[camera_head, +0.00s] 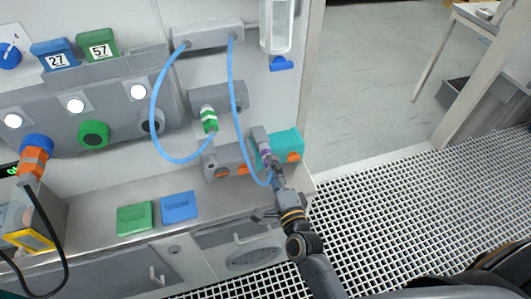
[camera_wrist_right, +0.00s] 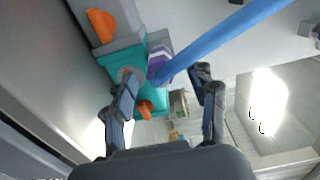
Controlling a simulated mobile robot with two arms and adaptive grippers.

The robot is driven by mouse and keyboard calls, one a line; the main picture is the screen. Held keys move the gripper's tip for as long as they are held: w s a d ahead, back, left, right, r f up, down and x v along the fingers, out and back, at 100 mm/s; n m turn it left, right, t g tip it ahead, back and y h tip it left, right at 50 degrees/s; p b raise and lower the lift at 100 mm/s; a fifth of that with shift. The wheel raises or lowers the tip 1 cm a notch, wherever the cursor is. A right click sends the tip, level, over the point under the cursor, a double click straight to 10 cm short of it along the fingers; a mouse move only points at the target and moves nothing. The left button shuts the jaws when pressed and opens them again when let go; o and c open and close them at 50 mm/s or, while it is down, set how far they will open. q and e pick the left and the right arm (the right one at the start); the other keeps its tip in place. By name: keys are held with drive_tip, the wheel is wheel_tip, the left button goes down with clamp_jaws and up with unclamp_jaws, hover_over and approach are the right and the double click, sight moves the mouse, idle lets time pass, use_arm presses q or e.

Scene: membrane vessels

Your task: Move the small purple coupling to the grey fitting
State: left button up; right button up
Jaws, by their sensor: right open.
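The small purple coupling (camera_head: 266,153) is at the end of a blue hose, at the front of the teal block. In the right wrist view it (camera_wrist_right: 158,62) is a purple and white ring beyond my fingertips. My right gripper (camera_head: 276,174) is just below the coupling in the head view. Its fingers (camera_wrist_right: 164,84) are open, with the hose crossing in front of them; contact is not clear. Grey fittings show on the panel: one with an orange part (camera_head: 229,158) left of the teal block, and one higher (camera_head: 218,99) bearing a green coupling. My left gripper is not in view.
The teal block (camera_head: 287,143) has an orange lever. Blue hoses (camera_head: 156,110) loop from the upper grey block (camera_head: 208,34). A green box (camera_head: 134,218) and a blue box (camera_head: 179,206) lie on the ledge. Open grating (camera_head: 400,210) is to the right.

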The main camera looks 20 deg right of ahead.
drive_tip(key=shift+w+a, duration=0.1)
drive_tip(key=shift+w, duration=1.45)
idle(0.4)
clamp_jaws()
drive_tip(key=shift+s, duration=0.25)
drive_tip(key=shift+s+r+p, duration=0.1)
drive_tip(key=shift+s+p, duration=0.25)
drive_tip(key=shift+s, duration=0.35)
drive_tip(key=shift+s+p, duration=0.35)
drive_tip(key=shift+s, duration=1.75)
